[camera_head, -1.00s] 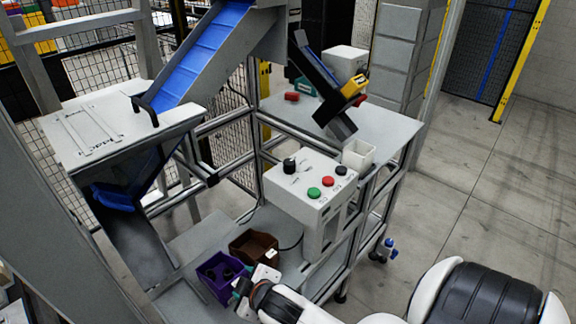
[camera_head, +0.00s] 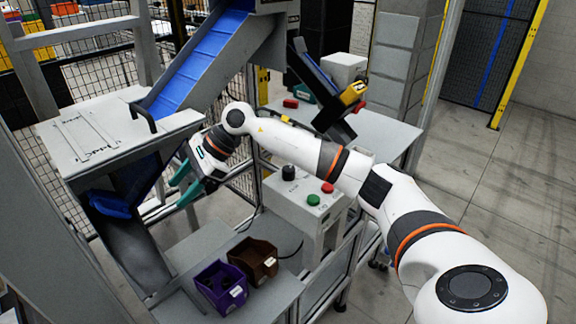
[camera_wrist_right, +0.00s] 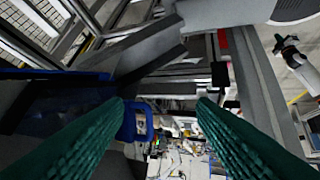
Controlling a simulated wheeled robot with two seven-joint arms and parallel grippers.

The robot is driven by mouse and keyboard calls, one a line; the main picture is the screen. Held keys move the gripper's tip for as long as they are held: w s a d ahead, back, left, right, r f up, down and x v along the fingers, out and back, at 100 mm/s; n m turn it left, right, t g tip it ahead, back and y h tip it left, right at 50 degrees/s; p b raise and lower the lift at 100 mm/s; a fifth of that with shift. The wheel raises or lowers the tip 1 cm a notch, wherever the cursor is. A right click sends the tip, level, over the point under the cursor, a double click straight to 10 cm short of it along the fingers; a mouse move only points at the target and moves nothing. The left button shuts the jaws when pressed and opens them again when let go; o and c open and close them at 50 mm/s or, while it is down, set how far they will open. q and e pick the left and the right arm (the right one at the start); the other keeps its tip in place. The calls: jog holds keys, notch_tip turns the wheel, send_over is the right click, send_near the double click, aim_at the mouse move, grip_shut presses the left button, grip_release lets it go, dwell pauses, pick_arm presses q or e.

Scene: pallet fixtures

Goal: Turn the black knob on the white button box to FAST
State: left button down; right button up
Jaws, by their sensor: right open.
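The white button box (camera_head: 285,203) stands on the frame, partly hidden behind my right arm. Its black knob (camera_head: 288,172) shows just below the arm; its pointer and the lettering are too small to read. My right gripper (camera_head: 181,187) is up and left of the box, apart from the knob, near the hopper's side. Its green fingers are spread and empty, and they also show in the right wrist view (camera_wrist_right: 160,105). The knob and box cannot be made out in the wrist view. My left gripper is not in view.
Green (camera_head: 313,199) and red (camera_head: 327,187) buttons sit on the box. The grey hopper (camera_head: 105,130) and blue chute (camera_head: 205,60) stand close to the right gripper. Purple (camera_head: 221,287) and brown (camera_head: 252,260) bins lie on the lower shelf. Open floor is at right.

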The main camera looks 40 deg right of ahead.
jog(key=d+r+g+h, duration=0.1)
jog(key=d+h, duration=0.2)
jog(key=d, duration=0.4)
jog(key=d+r+h, duration=0.2)
jog(key=d, duration=0.5)
notch_tip(320, 180, up, 4)
jog(key=g+h, duration=0.2)
jog(key=h, duration=0.2)
send_over(288, 168)
notch_tip(288, 168, down, 12)
jog(key=shift+s+r+p, duration=0.1)
jog(key=shift+r+p, duration=0.1)
jog(key=shift+p, duration=0.55)
jog(key=shift+c, duration=0.5)
jog(key=shift+m, duration=0.3)
jog(key=c, duration=0.9)
